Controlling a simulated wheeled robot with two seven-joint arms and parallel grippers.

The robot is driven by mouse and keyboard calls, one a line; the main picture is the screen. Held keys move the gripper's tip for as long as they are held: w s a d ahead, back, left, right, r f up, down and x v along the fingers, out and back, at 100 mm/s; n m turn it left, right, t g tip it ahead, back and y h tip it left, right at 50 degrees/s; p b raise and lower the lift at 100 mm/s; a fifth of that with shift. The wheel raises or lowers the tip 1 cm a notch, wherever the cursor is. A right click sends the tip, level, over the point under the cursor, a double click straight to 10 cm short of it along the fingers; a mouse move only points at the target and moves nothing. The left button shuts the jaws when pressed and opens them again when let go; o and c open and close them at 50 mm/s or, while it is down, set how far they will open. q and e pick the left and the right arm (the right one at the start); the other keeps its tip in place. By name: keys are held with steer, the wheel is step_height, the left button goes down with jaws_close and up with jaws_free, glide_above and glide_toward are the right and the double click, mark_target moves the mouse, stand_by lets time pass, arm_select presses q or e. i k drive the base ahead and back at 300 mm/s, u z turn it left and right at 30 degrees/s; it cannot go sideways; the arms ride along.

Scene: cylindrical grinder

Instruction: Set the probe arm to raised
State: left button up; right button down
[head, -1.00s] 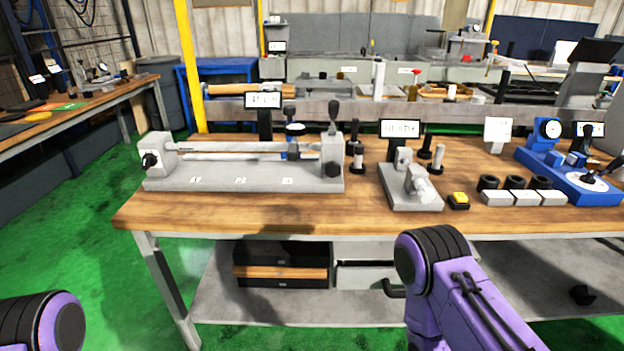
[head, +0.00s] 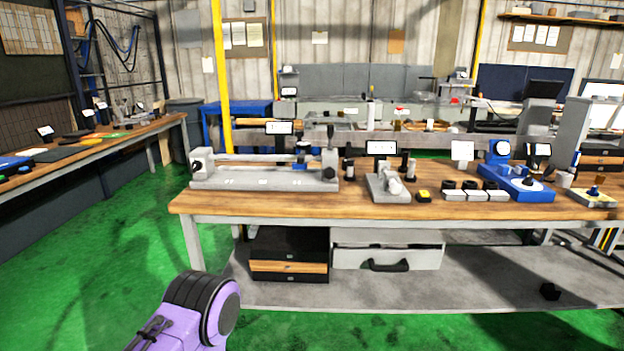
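A long grey bench grinder model (head: 265,182) with a horizontal bar between two end blocks stands on the left part of the wooden workbench (head: 330,203). A small grey fixture (head: 388,188) with jointed parts sits to its right. A blue device (head: 518,186) with a dial stands further right. I cannot tell for sure which part is the probe arm, or whether it is raised. Only a purple and black part of my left arm (head: 195,312) shows at the bottom, well in front of the bench. Neither gripper is in view.
A yellow button (head: 423,196) and several grey blocks with black knobs line the bench front. Small display screens (head: 381,147) stand behind. The lower shelf (head: 465,285) holds a black drawer box (head: 288,254) and a grey case (head: 388,250). Green floor (head: 110,260) is clear at left.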

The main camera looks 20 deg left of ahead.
mark_target(303, 146)
steer(key=u, duration=0.8)
steer(key=i, duration=0.9)
steer(key=u, duration=0.25)
